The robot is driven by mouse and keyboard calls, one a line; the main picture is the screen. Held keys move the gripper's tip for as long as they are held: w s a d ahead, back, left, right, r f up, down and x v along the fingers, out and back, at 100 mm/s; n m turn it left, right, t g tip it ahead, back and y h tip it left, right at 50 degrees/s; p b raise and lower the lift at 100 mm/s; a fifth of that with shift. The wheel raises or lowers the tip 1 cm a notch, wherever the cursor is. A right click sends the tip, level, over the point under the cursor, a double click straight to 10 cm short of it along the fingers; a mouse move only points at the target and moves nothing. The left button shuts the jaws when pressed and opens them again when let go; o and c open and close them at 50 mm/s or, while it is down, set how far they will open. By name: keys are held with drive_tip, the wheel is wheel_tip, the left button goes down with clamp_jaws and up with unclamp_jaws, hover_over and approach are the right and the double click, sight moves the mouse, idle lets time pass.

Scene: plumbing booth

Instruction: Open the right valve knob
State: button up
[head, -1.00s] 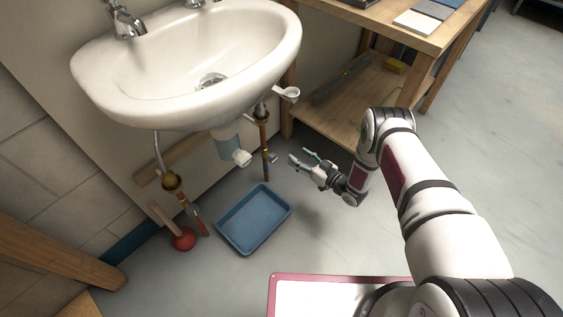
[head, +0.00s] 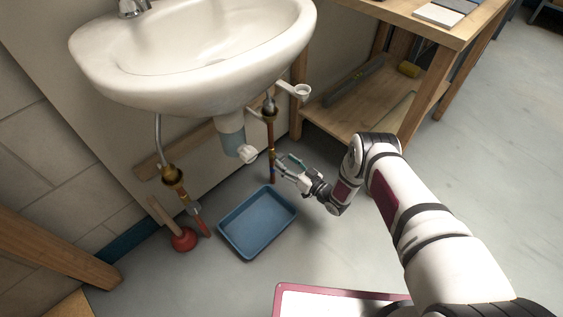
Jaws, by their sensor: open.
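The right valve (head: 272,155) sits on the vertical copper pipe (head: 271,135) under the right side of the sink. Its knob is small in the head view and partly covered by my gripper. My gripper (head: 283,163) is open, with its fingers pointing left at the pipe, at about the valve's height. The fingertips are at or very close to the valve; I cannot tell whether they touch it. The left valve (head: 194,208) is on the other pipe, low at the left, with a red part below it.
The white sink (head: 190,50) overhangs the pipes, with a drain trap (head: 232,140) between them. A blue tray (head: 228,245) lies on the floor below my gripper. A wooden workbench (head: 352,108) is at right.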

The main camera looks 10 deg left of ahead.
sight(282, 159)
drive_tip(key=shift+b+x, duration=0.4)
drive_tip(key=shift+x, duration=1.15)
drive_tip(key=c, duration=1.2)
drive_tip(key=shift+o, duration=0.2)
